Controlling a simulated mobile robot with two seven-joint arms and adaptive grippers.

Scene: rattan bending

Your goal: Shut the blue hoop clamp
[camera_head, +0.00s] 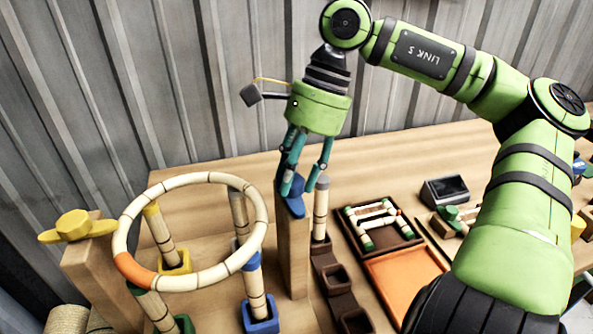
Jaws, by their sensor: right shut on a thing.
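The blue hoop clamp (295,207) sits on top of a wooden post (293,255) in the middle of the view. My right gripper (300,188) points down from above with its teal fingers shut on the blue clamp. The fingers hide part of it, so I cannot tell how far it is turned. My left gripper is not in view.
A yellow clamp (75,226) tops another wooden post at the left. Rods stand in yellow (175,262), green and blue (260,315) sockets. Brown empty sockets (333,280), a dark tray (384,249) of rattan pieces and an orange tray (405,281) lie right of the post.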

